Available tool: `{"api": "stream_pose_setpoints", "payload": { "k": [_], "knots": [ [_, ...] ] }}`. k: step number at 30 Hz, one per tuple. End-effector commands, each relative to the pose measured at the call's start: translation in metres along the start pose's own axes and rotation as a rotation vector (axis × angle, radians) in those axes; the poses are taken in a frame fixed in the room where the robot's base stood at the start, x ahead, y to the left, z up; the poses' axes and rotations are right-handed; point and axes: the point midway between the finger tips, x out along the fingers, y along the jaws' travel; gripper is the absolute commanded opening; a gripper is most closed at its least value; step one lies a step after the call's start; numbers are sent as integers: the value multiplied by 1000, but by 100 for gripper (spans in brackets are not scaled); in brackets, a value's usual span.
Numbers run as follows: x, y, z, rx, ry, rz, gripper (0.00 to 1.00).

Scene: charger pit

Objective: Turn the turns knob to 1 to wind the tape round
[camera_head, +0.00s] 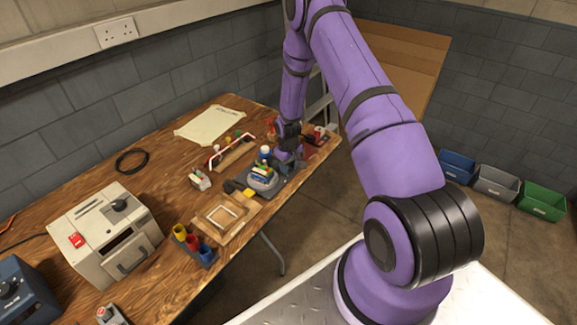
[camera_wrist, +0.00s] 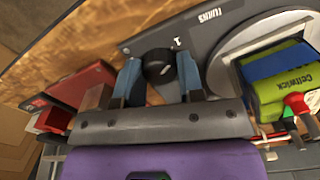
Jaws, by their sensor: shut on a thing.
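The black turns knob (camera_wrist: 158,65) sits on a dark grey panel (camera_wrist: 140,45) in the wrist view. White lettering reading TURNS and a "1" are printed on the panel. The "1" is just above and right of the knob. My gripper (camera_wrist: 159,80) has its two blue-grey fingers on either side of the knob, shut on it. Which way the knob points is hard to tell. A green and blue bundle (camera_wrist: 277,80) lies on a pale round plate (camera_wrist: 228,50) right of the knob. In the head view my gripper (camera_head: 290,150) hides the knob.
A wooden bench (camera_head: 165,195) carries a beige box machine (camera_head: 105,235), a cup rack (camera_head: 195,245), a wooden frame (camera_head: 222,215) and a paper sheet (camera_head: 210,122). A red box (camera_wrist: 80,85) is left of my fingers. Bins (camera_head: 497,183) stand on the floor at right.

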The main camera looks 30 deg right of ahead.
Motion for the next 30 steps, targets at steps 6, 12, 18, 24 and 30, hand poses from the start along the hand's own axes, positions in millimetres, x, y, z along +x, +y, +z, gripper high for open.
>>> {"api": "stream_pose_setpoints", "payload": {
  "k": [6, 12, 18, 24, 30],
  "knots": [
    [0, 0, -1, 131, 2, 0, 12],
    [0, 0, -1, 200, 2, 1, 12],
    [0, 0, -1, 229, 2, 0, 12],
    [0, 0, -1, 233, 3, 0, 12],
    [0, 0, -1, 232, 3, 0, 38]
  ]
}}
